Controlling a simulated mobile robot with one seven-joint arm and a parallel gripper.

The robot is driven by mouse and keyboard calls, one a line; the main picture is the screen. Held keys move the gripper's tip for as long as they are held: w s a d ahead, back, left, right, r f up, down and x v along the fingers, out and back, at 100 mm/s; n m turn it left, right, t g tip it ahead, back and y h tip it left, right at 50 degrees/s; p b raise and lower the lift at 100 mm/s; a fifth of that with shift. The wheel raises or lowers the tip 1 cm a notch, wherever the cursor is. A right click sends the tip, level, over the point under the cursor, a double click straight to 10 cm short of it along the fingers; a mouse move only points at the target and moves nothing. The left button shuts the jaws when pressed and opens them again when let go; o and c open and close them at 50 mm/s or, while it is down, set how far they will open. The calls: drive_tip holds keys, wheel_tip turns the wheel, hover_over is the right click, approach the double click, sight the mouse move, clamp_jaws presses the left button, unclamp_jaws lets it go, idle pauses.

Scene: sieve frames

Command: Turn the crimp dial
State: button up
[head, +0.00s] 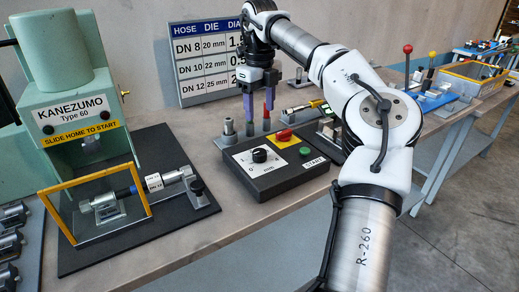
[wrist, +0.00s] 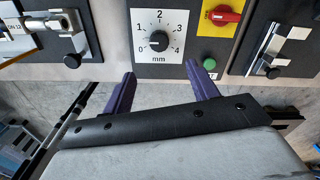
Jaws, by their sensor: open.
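The crimp dial is a black round knob (head: 259,155) on a white scale plate, on top of a dark control box (head: 290,178). In the wrist view the dial (wrist: 158,41) sits amid marks 0 to 4 with "mm" below; its exact setting is too small to read surely. My gripper (head: 259,112) is open, with purple fingers pointing down, above and behind the dial in the head view. In the wrist view the gripper's fingertips (wrist: 160,71) are spread wide, short of the dial and not touching it. Nothing is between them.
A red switch on yellow (head: 284,135) and a green START button (head: 305,151) share the box. Die posts (head: 228,128) stand behind it. The green KANEZUMO press (head: 70,90) with a yellow-framed guard is left. A hose chart (head: 205,60) stands behind.

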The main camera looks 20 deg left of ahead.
sight(259, 151)
wheel_tip(259, 151, down, 14)
drive_tip(key=shift+r+p, duration=0.2)
drive_tip(key=shift+p, duration=0.6)
drive_tip(key=c, duration=1)
